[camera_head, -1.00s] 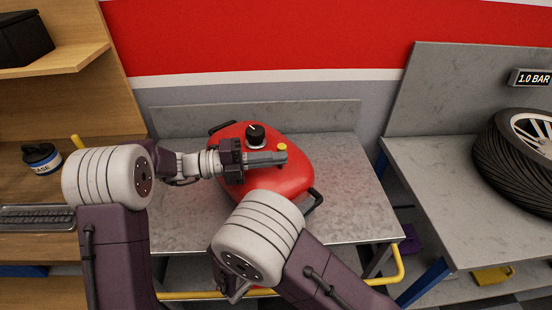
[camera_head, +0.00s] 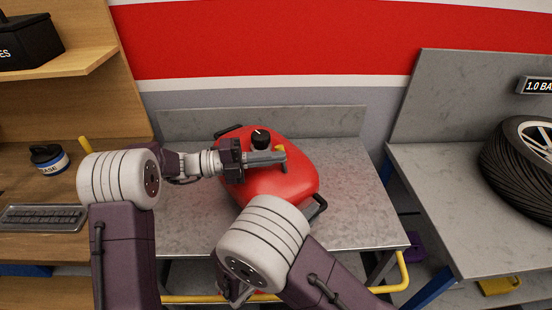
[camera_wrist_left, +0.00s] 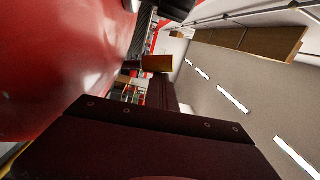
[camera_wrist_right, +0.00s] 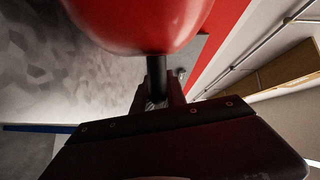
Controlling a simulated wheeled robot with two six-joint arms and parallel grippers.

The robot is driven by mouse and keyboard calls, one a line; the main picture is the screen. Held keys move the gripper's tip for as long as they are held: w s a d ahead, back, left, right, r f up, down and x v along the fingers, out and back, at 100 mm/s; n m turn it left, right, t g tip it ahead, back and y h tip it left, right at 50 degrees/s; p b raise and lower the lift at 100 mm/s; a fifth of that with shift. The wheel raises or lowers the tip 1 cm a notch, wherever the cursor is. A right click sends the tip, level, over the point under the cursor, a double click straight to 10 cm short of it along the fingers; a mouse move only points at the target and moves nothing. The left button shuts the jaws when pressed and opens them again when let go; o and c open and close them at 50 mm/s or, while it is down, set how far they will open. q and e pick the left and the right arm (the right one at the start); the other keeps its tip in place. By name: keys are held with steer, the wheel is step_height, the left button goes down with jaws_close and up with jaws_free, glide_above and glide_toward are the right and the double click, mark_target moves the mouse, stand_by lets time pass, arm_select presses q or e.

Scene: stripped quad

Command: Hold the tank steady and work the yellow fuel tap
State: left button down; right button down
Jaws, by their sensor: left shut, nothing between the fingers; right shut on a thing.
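The red fuel tank (camera_head: 268,190) lies on the grey metal bench, with a black cap (camera_head: 260,140) on top. The yellow fuel tap (camera_head: 281,149) is on its upper right side; it also shows as a yellow block in the left wrist view (camera_wrist_left: 157,63). My left gripper (camera_head: 282,157) is shut and empty, reaching across the tank with its tip right at the tap; I cannot tell whether they touch. My right gripper (camera_wrist_right: 157,98) is shut on a black tank handle (camera_wrist_right: 156,72). In the head view my right arm hides that gripper.
The grey bench (camera_head: 350,170) is bare right of the tank. A yellow rail (camera_head: 403,272) runs along its front. A tyre (camera_head: 520,165) lies on the right bench. A blue-and-black tub (camera_head: 50,160) and a dark tray (camera_head: 42,217) are on the wooden bench at left.

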arm_select(q)
steer(key=shift+w, duration=0.1)
stand_by(0.5)
steer(key=s, duration=0.1)
steer(key=s+r, duration=0.1)
steer(key=s+d, duration=0.1)
steer(key=shift+s+r, duration=0.15)
steer(key=shift+r, duration=0.2)
steer(key=a, duration=0.3)
steer(key=a+f, duration=0.1)
steer(key=a, duration=0.2)
steer(key=s+a+f, duration=0.1)
steer(key=a, duration=0.2)
steer(key=shift+s+a+f, duration=0.1)
steer(key=shift+a, duration=0.15)
arm_select(e)
steer(key=c, duration=1.3)
jaws_free()
steer(key=v, duration=0.7)
steer(key=shift+s+a+f, duration=0.1)
steer(key=shift+s+a, duration=0.05)
steer(key=shift+a, duration=0.05)
